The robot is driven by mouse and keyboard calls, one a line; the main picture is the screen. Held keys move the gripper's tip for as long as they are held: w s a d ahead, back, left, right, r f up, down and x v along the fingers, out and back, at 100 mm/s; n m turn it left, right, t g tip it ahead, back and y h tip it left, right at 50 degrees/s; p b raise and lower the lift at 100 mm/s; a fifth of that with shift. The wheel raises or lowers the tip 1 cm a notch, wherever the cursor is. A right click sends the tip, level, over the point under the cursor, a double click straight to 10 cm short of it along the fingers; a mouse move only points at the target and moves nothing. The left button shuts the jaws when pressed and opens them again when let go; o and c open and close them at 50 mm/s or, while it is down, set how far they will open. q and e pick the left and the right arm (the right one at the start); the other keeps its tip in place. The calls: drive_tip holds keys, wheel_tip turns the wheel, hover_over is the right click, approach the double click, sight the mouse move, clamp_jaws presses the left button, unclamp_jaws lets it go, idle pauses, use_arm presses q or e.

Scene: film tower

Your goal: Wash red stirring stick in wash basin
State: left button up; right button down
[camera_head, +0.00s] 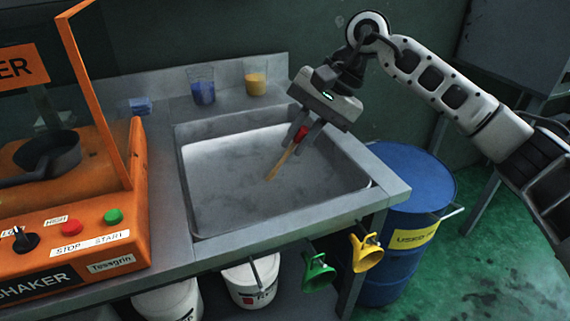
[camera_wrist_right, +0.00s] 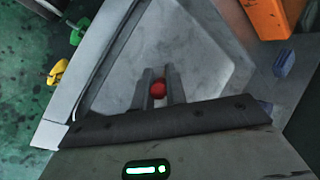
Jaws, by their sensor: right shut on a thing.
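The red stirring stick (camera_head: 284,160) has a red top end and a tan shaft. My right gripper (camera_head: 303,132) is shut on its red end, which also shows as a red round tip (camera_wrist_right: 157,90) in the right wrist view. The stick hangs tilted, its lower end toward the lower left, over the wash basin (camera_head: 215,207). The basin is a grey metal sink set in the counter, and it also shows in the right wrist view (camera_wrist_right: 195,40). I cannot tell whether the stick touches the basin floor. My left gripper is not in view.
A blue beaker (camera_head: 204,92) and a yellow beaker (camera_head: 256,84) stand behind the basin. A small blue block (camera_head: 140,106) lies at the back left. An orange shaker (camera_head: 60,215) stands left. Green (camera_head: 318,272) and yellow (camera_head: 367,252) funnels hang in front; a blue drum (camera_head: 415,175) stands right.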

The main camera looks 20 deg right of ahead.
drive_tip(key=shift+r+p, duration=0.35)
drive_tip(key=shift+r, duration=0.55)
drive_tip(key=shift+r+p, duration=0.85)
drive_tip(key=shift+r, duration=0.5)
drive_tip(key=shift+r+p, duration=1.25)
drive_tip(key=shift+r, duration=0.75)
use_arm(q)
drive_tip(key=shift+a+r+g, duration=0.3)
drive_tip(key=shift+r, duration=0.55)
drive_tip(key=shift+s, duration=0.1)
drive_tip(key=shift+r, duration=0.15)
use_arm(e)
drive_tip(key=shift+r, duration=0.1)
